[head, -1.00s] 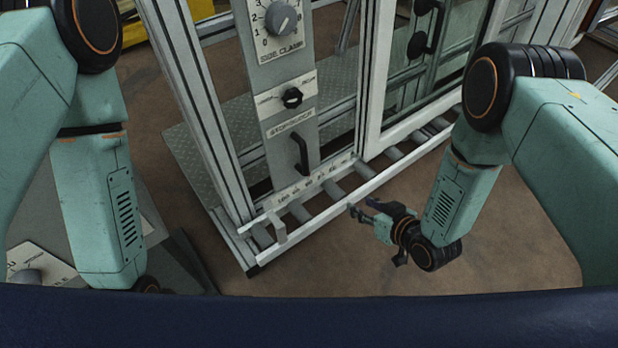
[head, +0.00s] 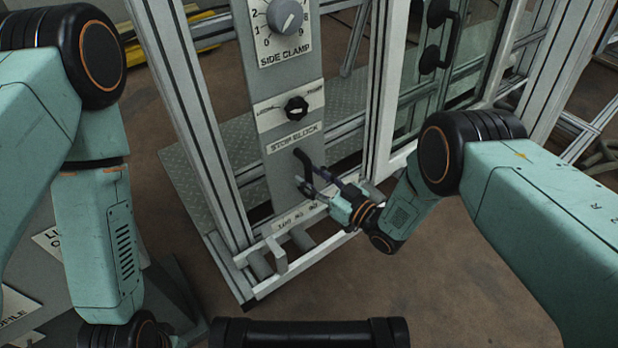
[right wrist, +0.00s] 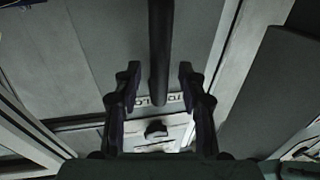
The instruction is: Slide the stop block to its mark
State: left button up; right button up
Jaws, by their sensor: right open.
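The black stop block handle (head: 302,158) is upright on the grey panel, under the STOP BLOCK label (head: 294,138). My right gripper (head: 314,180) is open in front of its lower part. In the right wrist view the handle (right wrist: 160,55) runs down between the two open fingers (right wrist: 158,85), with a gap on each side. A small pale upright piece (head: 278,256), perhaps the stop block, stands at the left end of the roller rail. A scale strip (head: 300,215) lies below the panel; its marks are too small to read. My left gripper is out of view.
A lock knob (head: 296,109) and a side clamp dial (head: 286,17) are higher on the panel. Aluminium posts (head: 190,110) stand on both sides of it. A glazed door frame with a black handle (head: 440,38) is to the right.

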jog(key=shift+w+a+r, duration=0.1)
jog(key=shift+w+a, duration=0.1)
jog(key=shift+a, duration=0.05)
jog(key=shift+w+a, duration=0.25)
jog(key=shift+w, duration=0.05)
jog(key=shift+s, duration=0.1)
jog(key=shift+c, duration=1.4)
grip_shut()
jog(key=shift+d, duration=0.1)
